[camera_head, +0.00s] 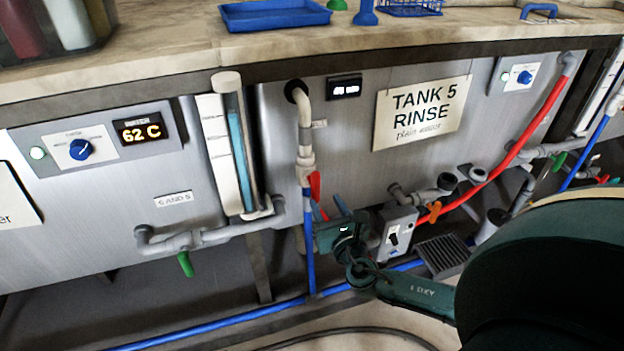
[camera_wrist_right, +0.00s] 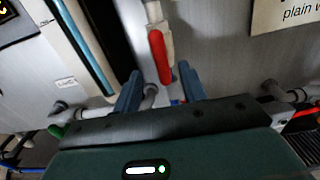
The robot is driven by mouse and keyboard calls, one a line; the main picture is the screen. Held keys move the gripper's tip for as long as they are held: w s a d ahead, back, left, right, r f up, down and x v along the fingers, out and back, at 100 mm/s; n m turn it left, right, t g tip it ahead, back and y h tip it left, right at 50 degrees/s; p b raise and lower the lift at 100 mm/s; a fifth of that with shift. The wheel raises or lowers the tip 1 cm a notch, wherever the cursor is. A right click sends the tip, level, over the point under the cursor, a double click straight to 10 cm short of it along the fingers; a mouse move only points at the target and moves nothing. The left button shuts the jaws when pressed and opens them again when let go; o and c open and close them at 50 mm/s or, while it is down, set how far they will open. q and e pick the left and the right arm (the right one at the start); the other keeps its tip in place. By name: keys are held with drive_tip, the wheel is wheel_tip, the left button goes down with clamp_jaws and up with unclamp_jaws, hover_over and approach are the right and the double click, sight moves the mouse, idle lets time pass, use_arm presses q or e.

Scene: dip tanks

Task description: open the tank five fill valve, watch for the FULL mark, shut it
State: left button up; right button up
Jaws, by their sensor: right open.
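The Tank 5 sign (camera_head: 423,111) hangs on a grey tank front. Left of it, a pale fill pipe (camera_head: 304,115) runs down to a valve with a red lever (camera_head: 315,185), which points down, slightly tilted, beside the pipe. My right gripper (camera_head: 335,207) is open just below and right of the lever. In the right wrist view the red lever (camera_wrist_right: 159,57) hangs with its lower end between the two open fingertips (camera_wrist_right: 158,76); I see no contact. A sight tube (camera_head: 239,160) with a blue column stands left of the pipe; its scale marks are too small to read. My left gripper is out of view.
A grey switch box (camera_head: 396,231), an orange valve handle (camera_head: 434,211) and a red hose (camera_head: 519,146) are right of my gripper. A green handle (camera_head: 185,264) hangs below the sight tube. A blue pipe (camera_head: 220,324) runs along the floor. The counter (camera_head: 170,45) overhangs above.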

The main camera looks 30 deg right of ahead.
sight(317, 187)
drive_tip(key=b+x, duration=0.1)
drive_tip(key=x, duration=0.9)
drive_tip(key=shift+a, duration=0.1)
clamp_jaws()
